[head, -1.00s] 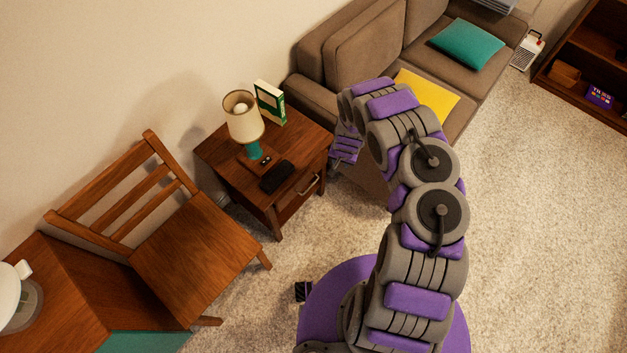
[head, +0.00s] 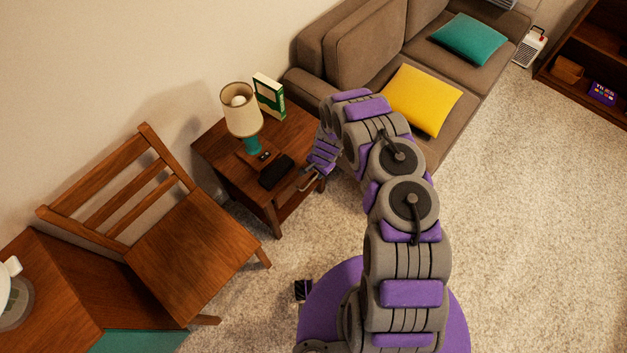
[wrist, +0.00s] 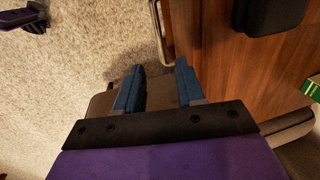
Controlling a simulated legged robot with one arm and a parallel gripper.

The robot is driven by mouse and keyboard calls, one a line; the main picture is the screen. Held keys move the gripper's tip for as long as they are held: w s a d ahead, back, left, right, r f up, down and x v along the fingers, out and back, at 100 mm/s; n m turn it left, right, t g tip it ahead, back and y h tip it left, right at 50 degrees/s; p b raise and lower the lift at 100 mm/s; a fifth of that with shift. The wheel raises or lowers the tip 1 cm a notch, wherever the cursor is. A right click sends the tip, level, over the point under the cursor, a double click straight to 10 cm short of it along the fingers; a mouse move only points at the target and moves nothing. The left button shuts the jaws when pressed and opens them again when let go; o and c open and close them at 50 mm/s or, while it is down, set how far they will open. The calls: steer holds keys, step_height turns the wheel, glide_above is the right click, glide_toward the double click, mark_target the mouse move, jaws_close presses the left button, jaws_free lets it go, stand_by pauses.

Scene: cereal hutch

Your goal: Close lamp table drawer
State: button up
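The lamp table (head: 228,176) is brown wood and stands between the chair and the sofa. Its metal drawer handle (head: 311,181) is on the side facing me, and it also shows in the wrist view (wrist: 156,22). My arm partly covers the drawer front, and I cannot tell how far out the drawer is. My gripper (head: 318,166) is at the table's right front corner, close to the handle. In the wrist view my gripper (wrist: 160,66) has two blue fingers spread apart with nothing between them. The handle is ahead of the fingertips, apart from them.
On the table top are a lamp (head: 242,112), a green-and-white box (head: 270,97) and a black object (head: 276,172). A wooden chair (head: 190,240) stands at left. The sofa (head: 345,50) is behind my arm. Carpet (head: 530,220) at right is clear.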

mark_target(313, 180)
steer(key=f, duration=0.2)
steer(key=f+b, duration=0.1)
steer(key=f, duration=0.2)
steer(key=w+a+f+b, duration=0.1)
steer(key=f, duration=0.2)
steer(key=shift+a+f, duration=0.1)
steer(key=shift+f, duration=0.05)
jaws_close()
steer(key=shift+w, duration=0.1)
stand_by(0.4)
